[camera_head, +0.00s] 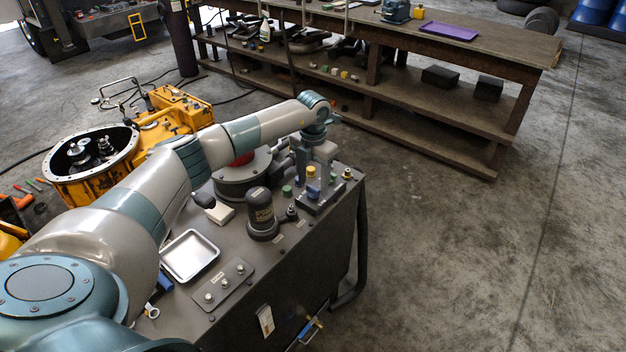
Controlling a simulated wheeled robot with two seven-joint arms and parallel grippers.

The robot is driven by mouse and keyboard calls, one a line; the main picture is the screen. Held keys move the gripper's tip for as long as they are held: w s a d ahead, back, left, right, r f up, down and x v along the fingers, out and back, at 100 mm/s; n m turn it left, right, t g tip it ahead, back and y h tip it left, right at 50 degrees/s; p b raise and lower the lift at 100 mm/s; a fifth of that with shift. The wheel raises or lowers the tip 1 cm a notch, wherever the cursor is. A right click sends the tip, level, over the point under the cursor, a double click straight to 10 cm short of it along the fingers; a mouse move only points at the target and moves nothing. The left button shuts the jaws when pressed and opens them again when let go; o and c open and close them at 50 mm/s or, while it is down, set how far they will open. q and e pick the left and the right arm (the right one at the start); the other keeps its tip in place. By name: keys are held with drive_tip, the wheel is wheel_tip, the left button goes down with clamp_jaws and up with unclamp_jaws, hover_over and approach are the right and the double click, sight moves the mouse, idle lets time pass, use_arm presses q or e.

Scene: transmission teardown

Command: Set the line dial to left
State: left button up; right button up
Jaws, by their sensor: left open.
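My left arm reaches from the lower left across the dark workbench, and its left gripper (318,168) points down at the bench's far right part. The gripper is open, just above or around a small fixture (319,200) with a yellow-topped knob (311,172); I cannot tell whether it touches. No part is clearly readable as the line dial. A black labelled cylinder (261,212) with a small side knob stands left of the fixture. A round dark housing (240,180) with a red part is partly hidden behind my forearm. My right gripper is not in view.
The dark bench (310,262) also holds a silver tray (189,256), a plate with several knobs (229,285) and a white block (220,213). An orange transmission (181,108) lies behind my arm. A long wooden table (480,55) stands behind. Floor to the right is clear.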

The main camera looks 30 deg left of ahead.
use_arm(q)
drive_tip(key=shift+f, duration=0.5)
drive_tip(key=c, duration=1.1)
drive_tip(key=shift+o, duration=0.2)
drive_tip(key=shift+n, duration=0.4)
drive_tip(key=n+b, duration=0.1)
drive_tip(key=n, duration=0.2)
drive_tip(key=shift+n, duration=0.3)
drive_tip(key=shift+n+b, duration=0.45)
drive_tip(key=shift+n, duration=1.85)
